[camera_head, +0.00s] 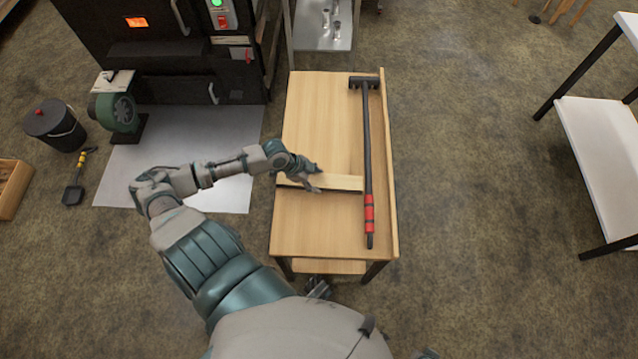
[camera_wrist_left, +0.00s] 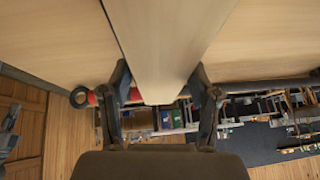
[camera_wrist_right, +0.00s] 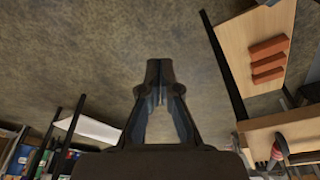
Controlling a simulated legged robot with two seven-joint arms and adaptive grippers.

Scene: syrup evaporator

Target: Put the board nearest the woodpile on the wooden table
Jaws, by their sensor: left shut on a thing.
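The wooden table (camera_head: 310,225) stands in the middle of the head view. My left gripper (camera_head: 302,178) is over it, shut on a pale board (camera_head: 340,182) near the board's left end. The board lies level across the table, with a dark strip along its near side; I cannot tell whether it touches the top. In the left wrist view the board (camera_wrist_left: 170,45) runs between the two fingers (camera_wrist_left: 160,95). My right gripper (camera_wrist_right: 160,75) has its fingertips together with nothing between them, beside the table in the right wrist view. I cannot make out the woodpile.
A long black tool with a red grip (camera_head: 368,150) lies along the table's right side, close to the board's right end. The black evaporator (camera_head: 150,45) stands behind left. Red bricks (camera_wrist_right: 268,60) lie on a wooden surface. The table's far left top is clear.

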